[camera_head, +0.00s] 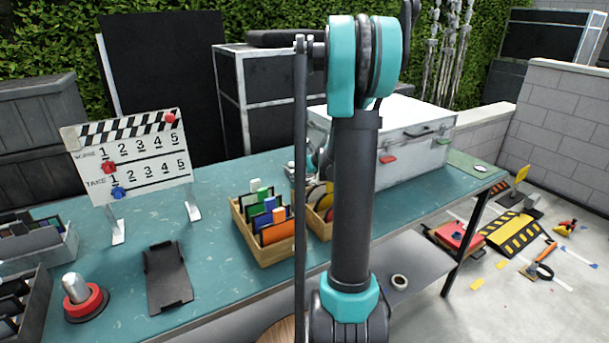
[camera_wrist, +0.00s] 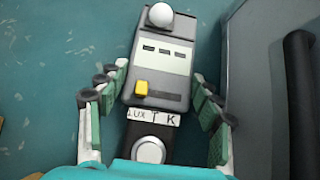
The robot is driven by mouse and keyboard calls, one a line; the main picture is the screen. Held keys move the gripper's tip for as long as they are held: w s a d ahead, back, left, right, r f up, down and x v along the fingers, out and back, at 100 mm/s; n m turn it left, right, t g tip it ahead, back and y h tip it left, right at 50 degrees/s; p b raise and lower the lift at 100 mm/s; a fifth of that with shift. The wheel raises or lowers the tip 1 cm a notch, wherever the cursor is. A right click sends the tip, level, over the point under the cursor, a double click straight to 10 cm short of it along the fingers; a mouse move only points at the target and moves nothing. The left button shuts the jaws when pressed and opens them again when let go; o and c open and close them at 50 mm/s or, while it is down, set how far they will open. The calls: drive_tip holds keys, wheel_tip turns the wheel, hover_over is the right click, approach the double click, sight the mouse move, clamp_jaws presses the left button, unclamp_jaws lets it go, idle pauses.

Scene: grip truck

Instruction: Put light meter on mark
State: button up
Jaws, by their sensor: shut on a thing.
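The light meter (camera_wrist: 162,62) is a grey box with a white dome, a yellow button and a label reading LUX, T, K. In the wrist view it lies between the green-padded fingers of my gripper (camera_wrist: 158,82), which is shut on it. The teal tabletop shows behind it; I cannot tell whether the meter touches the table. In the head view my arm hides most of the gripper and the meter. A green pad (camera_head: 459,160) with a white spot lies at the table's far right end; I cannot tell whether it is the mark.
A large silver case (camera_head: 412,150) stands on the teal table (camera_head: 215,215) beside the gripper area. A wooden card box (camera_head: 262,247), clapperboard (camera_head: 135,160), black holder (camera_head: 166,280) and red-based button (camera_head: 86,302) are to the left. A dark bar and grey side (camera_wrist: 255,90) are close right of my fingers.

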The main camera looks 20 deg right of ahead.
drive_tip(key=o, duration=1.4)
drive_tip(key=shift+o, duration=0.9)
